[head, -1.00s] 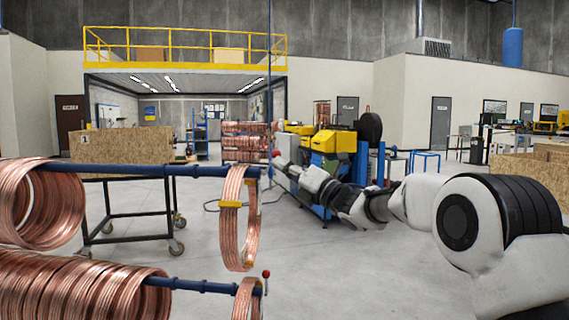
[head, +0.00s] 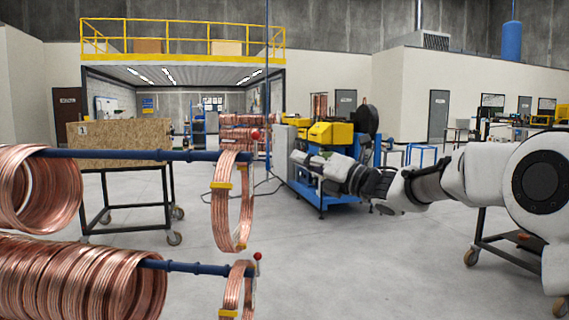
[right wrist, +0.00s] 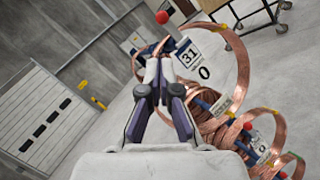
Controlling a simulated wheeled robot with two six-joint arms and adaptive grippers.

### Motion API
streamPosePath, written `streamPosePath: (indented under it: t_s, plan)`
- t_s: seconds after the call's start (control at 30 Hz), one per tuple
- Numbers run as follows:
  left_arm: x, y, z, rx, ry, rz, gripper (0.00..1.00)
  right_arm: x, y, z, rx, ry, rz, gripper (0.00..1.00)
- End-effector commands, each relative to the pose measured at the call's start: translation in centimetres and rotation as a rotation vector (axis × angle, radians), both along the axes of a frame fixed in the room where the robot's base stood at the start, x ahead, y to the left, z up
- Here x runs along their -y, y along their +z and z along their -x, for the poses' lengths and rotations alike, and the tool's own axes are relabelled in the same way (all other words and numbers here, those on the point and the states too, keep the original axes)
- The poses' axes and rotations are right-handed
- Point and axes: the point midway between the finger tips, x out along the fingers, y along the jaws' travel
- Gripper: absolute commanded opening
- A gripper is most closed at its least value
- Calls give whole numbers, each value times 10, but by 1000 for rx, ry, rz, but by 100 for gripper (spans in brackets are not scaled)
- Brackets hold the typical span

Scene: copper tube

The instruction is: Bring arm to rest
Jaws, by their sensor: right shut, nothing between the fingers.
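My right arm comes in from the right in the head view and reaches across toward the middle. Its gripper (head: 298,158) is small there, in front of the blue and yellow machine. In the right wrist view my right gripper (right wrist: 158,68) is shut and empty. A copper tube coil (head: 232,205) with yellow bands hangs near the end of the upper blue bar (head: 120,154), to the left of the gripper and apart from it. Copper coils (right wrist: 220,130) also show beyond the gripper in the right wrist view; whether any touches it I cannot tell.
More copper coils (head: 80,280) fill the lower left, with a lower blue bar (head: 190,267). A wooden crate (head: 120,140) on a wheeled stand is behind them. A blue and yellow machine (head: 325,185) stands mid-floor. Open floor (head: 350,260) lies front centre.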

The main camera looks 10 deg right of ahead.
Motion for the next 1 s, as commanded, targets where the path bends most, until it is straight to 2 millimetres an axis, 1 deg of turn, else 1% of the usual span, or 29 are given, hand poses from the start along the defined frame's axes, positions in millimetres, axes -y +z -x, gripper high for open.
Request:
streamPosePath:
  t_s: [0.03,0.1,0.23,0.67,0.73,0.77,0.83,0.87,0.9,0.97,1.0]
  plan:
    - [0,-3,0,0,0,0,40,7,1,8,3,-1,-4,0]
    - [0,-3,0,0,0,0,40,13,2,15,2,-1,-2,0]
    - [0,-3,0,0,0,0,40,19,3,23,0,0,-2,0]
    - [0,-3,0,0,0,0,40,19,2,23,0,0,0,0]
    - [0,-3,0,0,0,0,40,19,-6,20,-12,0,-1,0]
    - [0,-3,0,0,0,0,40,19,-13,17,-23,0,1,0]
    - [0,-4,0,0,0,0,40,16,-44,7,-70,3,5,0]
    - [0,-4,0,0,0,0,40,13,-62,1,-97,6,9,0]
    - [0,-4,0,0,0,0,40,9,-92,-5,-141,11,15,0]
    - [0,-4,0,0,0,0,40,0,-143,-11,-224,22,21,0]
    - [0,-3,0,0,0,0,40,-6,-180,-12,-288,27,17,0]
